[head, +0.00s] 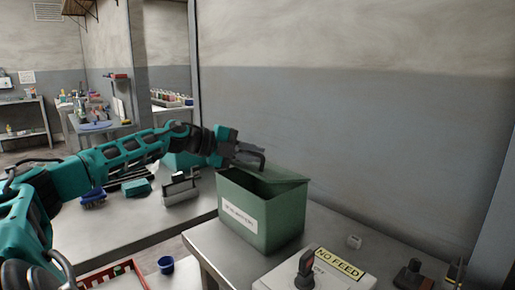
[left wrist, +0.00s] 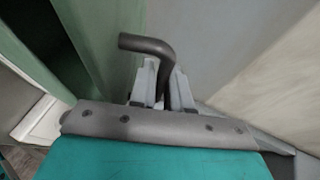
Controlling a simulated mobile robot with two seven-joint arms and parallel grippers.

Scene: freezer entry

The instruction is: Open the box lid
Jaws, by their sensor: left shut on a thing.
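A green box (head: 268,218) with a white label on its front stands on a metal table at the centre of the head view. Its lid (head: 278,180) sits tilted, with a dark gap at the left side of the opening. My left gripper (head: 241,154) is above the box's back left, shut on the dark bent handle (head: 256,154). The left wrist view shows the handle (left wrist: 148,45) rising from between the finger pads (left wrist: 163,88), with green surfaces at the left. My right gripper is not in view.
A wall (head: 400,130) stands close behind. A blue cup (head: 166,265) and a red crate (head: 112,272) are at the lower left.

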